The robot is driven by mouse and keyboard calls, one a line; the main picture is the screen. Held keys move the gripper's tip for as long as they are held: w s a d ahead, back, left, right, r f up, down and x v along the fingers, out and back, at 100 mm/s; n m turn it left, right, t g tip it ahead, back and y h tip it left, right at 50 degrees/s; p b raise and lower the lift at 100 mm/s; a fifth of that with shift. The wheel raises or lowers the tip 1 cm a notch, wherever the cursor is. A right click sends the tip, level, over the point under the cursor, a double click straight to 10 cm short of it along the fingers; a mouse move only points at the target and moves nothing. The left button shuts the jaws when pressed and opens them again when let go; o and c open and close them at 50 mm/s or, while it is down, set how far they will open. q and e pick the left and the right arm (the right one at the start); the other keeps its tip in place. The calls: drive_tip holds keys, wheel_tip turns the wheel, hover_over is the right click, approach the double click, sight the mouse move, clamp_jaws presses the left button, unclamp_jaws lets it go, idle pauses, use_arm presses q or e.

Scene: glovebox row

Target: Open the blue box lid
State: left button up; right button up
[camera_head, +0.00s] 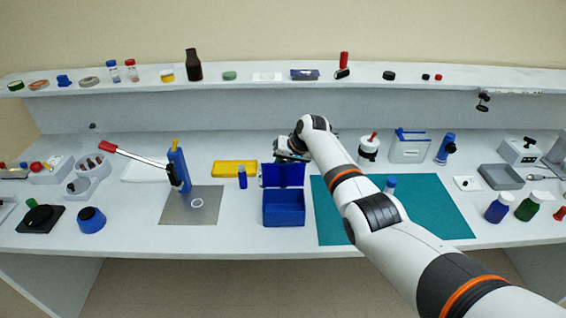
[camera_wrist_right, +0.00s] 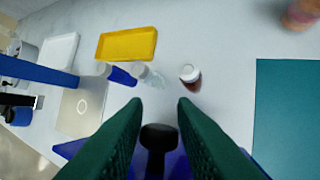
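The blue box (camera_head: 284,208) stands on the bench in the middle of the head view. Its blue lid (camera_head: 283,175) is raised, standing up at the back edge, and the inside of the box shows. My right gripper (camera_head: 288,156) is at the top of the raised lid, partly hidden by my own wrist. In the right wrist view its dark green fingers (camera_wrist_right: 160,108) are apart, with a black knob (camera_wrist_right: 158,137) between them over blue surfaces. I see slim gaps beside the knob, but contact is hard to judge. My left gripper is not in view.
A teal mat (camera_head: 430,215) lies to the right, under my right arm. A metal plate (camera_head: 180,212) with a blue upright lever stand (camera_head: 179,170) is further left.

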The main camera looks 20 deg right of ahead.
drive_tip(key=shift+o, duration=1.1)
drive_tip(key=shift+w+f, duration=0.1)
drive_tip(key=shift+f, duration=0.1)
drive_tip(key=shift+s+d+r, duration=0.1)
drive_tip(key=shift+s+r, duration=0.15)
drive_tip(key=shift+r, duration=0.15)
drive_tip(key=v, duration=1.1)
drive_tip(key=shift+w+d, duration=0.1)
drive_tip(key=shift+d, duration=0.05)
